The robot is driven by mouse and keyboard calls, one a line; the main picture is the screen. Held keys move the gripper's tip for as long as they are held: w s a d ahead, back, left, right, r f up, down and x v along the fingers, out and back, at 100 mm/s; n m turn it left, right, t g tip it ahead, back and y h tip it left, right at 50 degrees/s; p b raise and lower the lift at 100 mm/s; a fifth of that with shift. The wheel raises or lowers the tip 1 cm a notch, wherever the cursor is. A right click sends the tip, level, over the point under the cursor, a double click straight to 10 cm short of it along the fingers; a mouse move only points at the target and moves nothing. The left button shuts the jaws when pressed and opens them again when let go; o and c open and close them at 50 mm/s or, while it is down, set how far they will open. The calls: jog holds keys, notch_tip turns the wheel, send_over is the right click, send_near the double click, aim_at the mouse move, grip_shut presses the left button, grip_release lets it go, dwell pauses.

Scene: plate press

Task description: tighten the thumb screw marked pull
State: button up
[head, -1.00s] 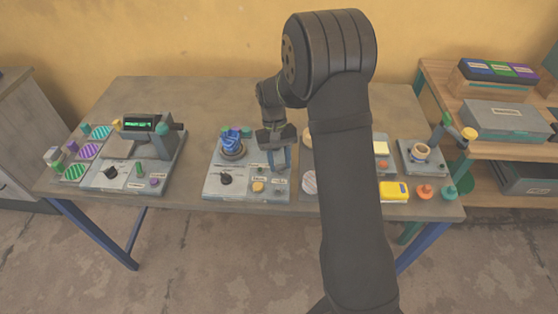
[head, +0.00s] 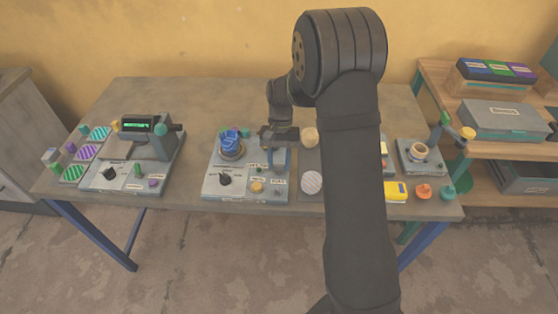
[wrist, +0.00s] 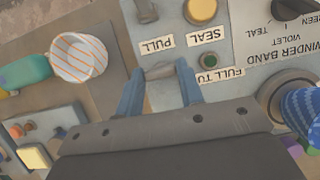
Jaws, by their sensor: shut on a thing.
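My gripper (head: 277,166) is low over the right part of the grey press panel (head: 228,190). In the wrist view its blue fingers (wrist: 160,84) are shut on a small grey piece, which looks like the thumb screw's head (wrist: 160,70). It lies right beside the PULL label (wrist: 153,46). The lower part of the screw is hidden. A dark knob (wrist: 147,10) stands on the label's other side, apart from the fingers. A FULL TURN label (wrist: 222,74), partly covered by a finger, has a dark green lamp (wrist: 209,61) beside it.
A yellow button (wrist: 202,10) with a SEAL label (wrist: 203,37) is close to the fingers. A blue item sits on a round holder (head: 232,152) at the panel's back. Another device (head: 110,178) is at the left.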

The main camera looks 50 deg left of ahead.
jog(key=o, duration=1)
jog(key=v, duration=1.7)
jog(key=shift+w+a+r, duration=0.1)
jog(key=shift+a+r, duration=0.05)
jog(key=x, duration=1.7)
jog(key=shift+f, duration=0.2)
jog(key=shift+r, duration=0.1)
